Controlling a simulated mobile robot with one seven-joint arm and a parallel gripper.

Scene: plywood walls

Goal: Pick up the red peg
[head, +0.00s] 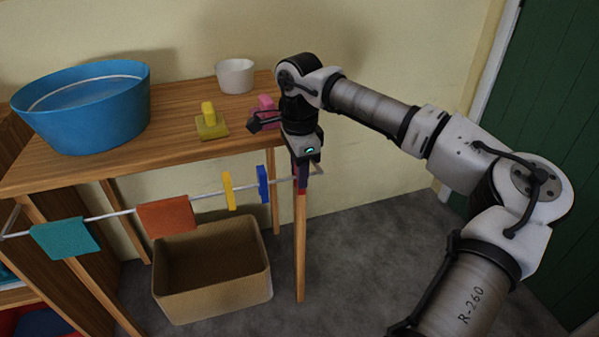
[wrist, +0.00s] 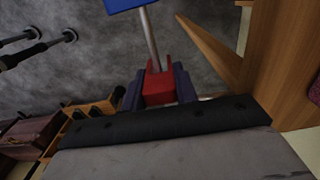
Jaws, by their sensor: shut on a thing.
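The red peg (wrist: 158,90) shows in the wrist view between the two dark fingers of my gripper (wrist: 159,80). My gripper is shut on it. The peg's forked end meets the thin pale rail (wrist: 150,38); I cannot tell whether it still grips the rail. In the head view my gripper (head: 302,174) points down at the right end of the rail (head: 110,214), in front of the table's right end. Only a little red of the peg (head: 301,188) shows there, below the fingers.
A blue peg (head: 262,184), a yellow peg (head: 228,191), an orange cloth (head: 165,217) and a teal cloth (head: 66,238) hang on the rail. A basket (head: 212,290) stands below. The table (head: 175,125) holds a blue tub (head: 85,108), a white cup (head: 235,76) and small yellow and pink pieces.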

